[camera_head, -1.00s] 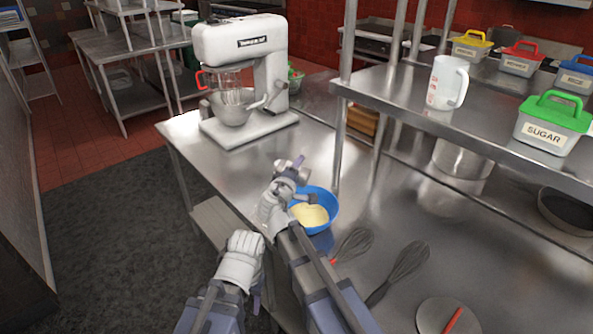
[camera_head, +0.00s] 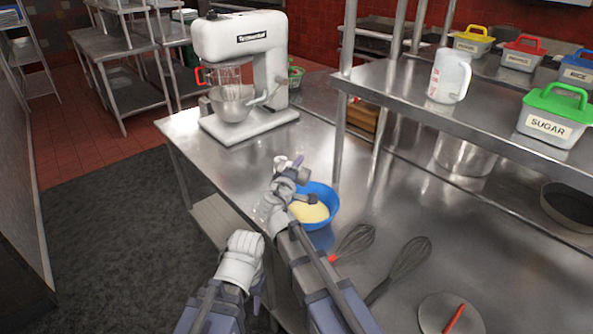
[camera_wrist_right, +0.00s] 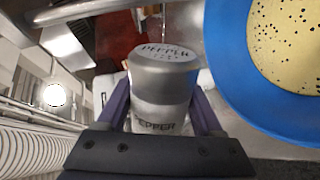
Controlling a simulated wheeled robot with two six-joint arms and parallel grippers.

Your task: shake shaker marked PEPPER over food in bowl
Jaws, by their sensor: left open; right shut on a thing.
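The shaker marked PEPPER (camera_wrist_right: 160,110) has a grey lid and a pale body. My right gripper (camera_wrist_right: 161,98) is shut on it, one finger on each side. The blue bowl (camera_wrist_right: 228,75) is beside the shaker in the right wrist view. The yellow food (camera_wrist_right: 285,45) in it carries scattered dark specks. In the head view the bowl (camera_head: 329,208) sits on the steel table, and my right gripper and the small shaker are at its left rim. How far the shaker tilts is hard to tell. My left gripper (camera_head: 258,295) is open and empty at the table's front edge, partly hidden by its arm.
A white stand mixer (camera_head: 240,50) stands on the table (camera_head: 215,165) at the back left. Two whisks (camera_head: 355,241) and a round plate (camera_head: 440,313) lie to the right. A steel shelf (camera_head: 400,95) holds a measuring jug (camera_head: 448,76) and labelled tubs (camera_head: 550,125).

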